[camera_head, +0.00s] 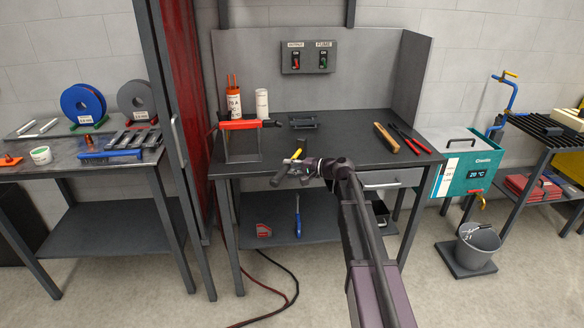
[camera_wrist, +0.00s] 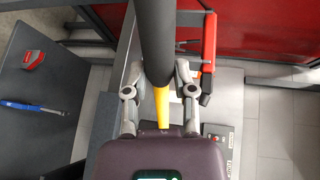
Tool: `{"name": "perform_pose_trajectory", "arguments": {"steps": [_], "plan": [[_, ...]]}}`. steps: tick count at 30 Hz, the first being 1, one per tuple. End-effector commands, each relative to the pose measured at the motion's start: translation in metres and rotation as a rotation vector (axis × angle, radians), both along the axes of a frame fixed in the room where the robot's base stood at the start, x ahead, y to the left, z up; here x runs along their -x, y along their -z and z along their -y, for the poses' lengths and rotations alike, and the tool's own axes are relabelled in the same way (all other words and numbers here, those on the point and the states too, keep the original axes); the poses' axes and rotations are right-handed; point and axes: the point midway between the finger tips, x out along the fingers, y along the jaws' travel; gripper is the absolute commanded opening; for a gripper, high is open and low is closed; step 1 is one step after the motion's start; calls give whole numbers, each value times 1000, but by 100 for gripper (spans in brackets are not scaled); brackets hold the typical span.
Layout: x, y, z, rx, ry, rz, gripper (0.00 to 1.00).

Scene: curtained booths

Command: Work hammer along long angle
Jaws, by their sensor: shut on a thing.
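The hammer shows in the head view as a dark grip and a yellow part (camera_head: 298,154), just in front of the dark workbench (camera_head: 350,133). In the wrist view its thick black grip (camera_wrist: 157,40) runs up the middle, with the yellow part (camera_wrist: 161,106) below it. My gripper (camera_head: 283,174) is shut on the hammer. In the wrist view my gripper (camera_wrist: 158,82) has a finger on each side of it. My gripper hides part of the hammer. I cannot single out the long angle; several short metal pieces (camera_head: 135,138) lie on the left table (camera_head: 75,148).
An orange-red tool (camera_head: 243,124) rests on a stand at the bench's left. A wooden-handled brush (camera_head: 386,138) and red-handled pliers (camera_head: 411,141) lie right. A red magnet (camera_head: 264,230) and blue-handled tool (camera_head: 298,222) sit on the lower shelf. The bench middle is mostly clear.

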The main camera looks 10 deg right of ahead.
Motion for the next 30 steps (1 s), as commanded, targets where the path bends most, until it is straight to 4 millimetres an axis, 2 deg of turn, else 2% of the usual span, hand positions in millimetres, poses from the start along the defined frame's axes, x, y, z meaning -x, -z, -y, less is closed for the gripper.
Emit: {"name": "perform_pose_trajectory", "arguments": {"steps": [1,15,30], "plan": [[0,-7,0,-1,0,2,0],[0,-35,0,-1,0,2,0],[0,-35,0,-2,0,1,0]]}}
